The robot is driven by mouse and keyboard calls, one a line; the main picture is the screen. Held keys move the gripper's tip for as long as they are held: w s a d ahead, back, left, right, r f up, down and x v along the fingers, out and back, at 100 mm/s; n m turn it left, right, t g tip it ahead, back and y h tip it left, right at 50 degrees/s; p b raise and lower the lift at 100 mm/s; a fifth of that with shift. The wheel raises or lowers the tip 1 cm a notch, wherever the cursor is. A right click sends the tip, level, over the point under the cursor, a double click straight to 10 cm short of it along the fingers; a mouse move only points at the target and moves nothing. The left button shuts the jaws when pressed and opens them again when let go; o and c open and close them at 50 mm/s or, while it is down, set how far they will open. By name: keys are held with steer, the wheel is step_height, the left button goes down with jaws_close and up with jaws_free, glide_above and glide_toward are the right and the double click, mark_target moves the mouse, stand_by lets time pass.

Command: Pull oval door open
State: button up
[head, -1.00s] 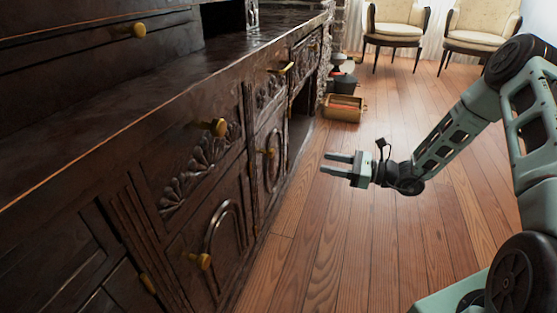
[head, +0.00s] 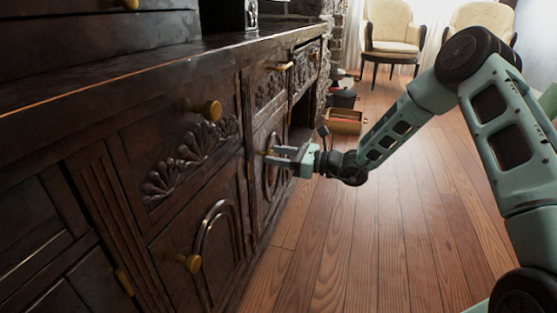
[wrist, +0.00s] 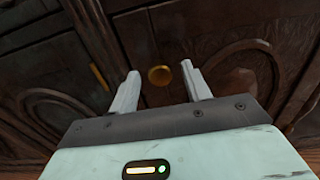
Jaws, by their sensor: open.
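The oval door (head: 273,188) is a dark carved wooden door low in the long cabinet, with a curved ring carving, and it looks shut. Its round brass knob (wrist: 160,75) shows in the wrist view between my fingers, beyond the fingertips or level with them; I cannot tell whether they touch it. The door's carved panel (wrist: 245,85) shows to the right of the knob there. My gripper (head: 275,155) is open in front of this door in the head view, with one finger on each side of the knob. The fingers partly cover the knob there.
A nearer cabinet door with an arched carving (head: 220,245) has its own brass knob (head: 191,263). A drawer knob (head: 210,110) juts out above it. A basket (head: 344,121) and chairs (head: 393,38) stand farther back. The wooden floor (head: 400,240) to the right is clear.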

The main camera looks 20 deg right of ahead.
jaws_close()
